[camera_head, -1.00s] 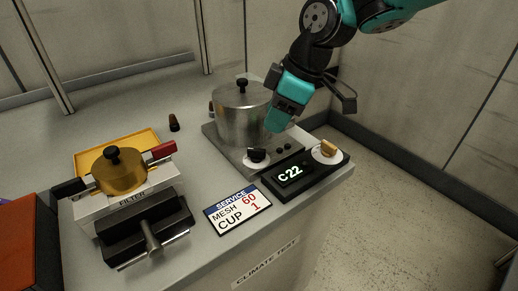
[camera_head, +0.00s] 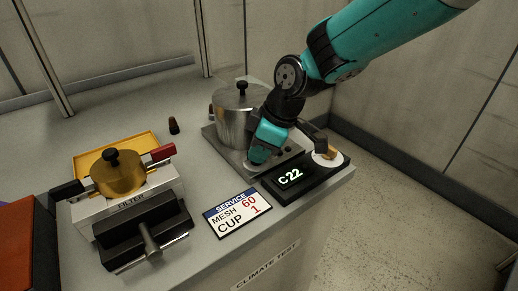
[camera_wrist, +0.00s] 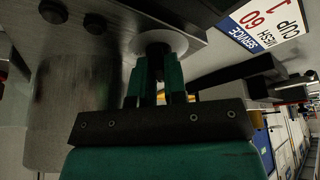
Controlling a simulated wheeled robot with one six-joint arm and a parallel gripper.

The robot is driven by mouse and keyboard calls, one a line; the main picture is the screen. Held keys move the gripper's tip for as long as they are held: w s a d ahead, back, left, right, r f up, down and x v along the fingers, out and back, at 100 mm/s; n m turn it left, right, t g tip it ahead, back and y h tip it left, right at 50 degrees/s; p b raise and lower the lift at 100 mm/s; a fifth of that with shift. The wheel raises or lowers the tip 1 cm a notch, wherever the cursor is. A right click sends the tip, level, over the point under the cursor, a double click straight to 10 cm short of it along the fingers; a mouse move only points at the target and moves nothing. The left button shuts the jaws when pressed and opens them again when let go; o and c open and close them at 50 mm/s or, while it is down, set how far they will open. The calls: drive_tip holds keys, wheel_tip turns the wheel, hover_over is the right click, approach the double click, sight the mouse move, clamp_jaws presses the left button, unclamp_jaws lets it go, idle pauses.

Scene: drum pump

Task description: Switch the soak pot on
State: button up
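The soak pot (camera_head: 236,121) is a lidded steel pot on a grey base plate (camera_head: 219,146). Its black knob on a white disc sits at the base's front; my gripper (camera_head: 254,166) covers it in the head view. In the wrist view the knob (camera_wrist: 157,48) and white disc (camera_wrist: 178,38) lie just beyond my green fingertips (camera_wrist: 156,66). The fingers stand apart, with the fingertips at the knob, one on each side. Whether they press on it I cannot tell. The pot's wall (camera_wrist: 70,110) shows at left there.
A black unit (camera_head: 283,185) showing C22, with a tan knob on a white dial (camera_head: 328,158), stands close at right. A service card (camera_head: 237,212) lies in front. A brass filter pot (camera_head: 118,178) with side handles is at left. Two black knobs (camera_wrist: 53,11) (camera_wrist: 95,22) sit beside the dial.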

clamp_jaws()
drive_tip(key=m+t, duration=0.1)
drive_tip(key=m, duration=0.2)
drive_tip(key=shift+s+a+m+h, duration=0.1)
drive_tip(key=shift+s+m+h, duration=0.05)
drive_tip(key=shift+m+h, duration=0.25)
drive_tip(key=m+t+p, duration=0.1)
drive_tip(key=m, duration=0.1)
drive_tip(key=m+t+h, duration=0.1)
drive_tip(key=m, duration=0.2)
drive_tip(key=shift+a+r+p, duration=0.1)
drive_tip(key=shift+p, duration=0.25)
drive_tip(key=m+h, duration=0.1)
drive_tip(key=m, duration=0.1)
drive_tip(key=m+h+p, duration=0.1)
drive_tip(key=m, duration=0.2)
drive_tip(key=shift+s+a+t, duration=0.1)
drive_tip(key=shift+a+t, duration=0.05)
drive_tip(key=shift+t, duration=0.25)
drive_tip(key=shift+m+h+p, duration=0.35)
drive_tip(key=shift+m+h, duration=0.45)
drive_tip(key=shift+m, duration=1.3)
drive_tip(key=o, duration=0.6)
unclamp_jaws()
drive_tip(key=shift+o, duration=0.2)
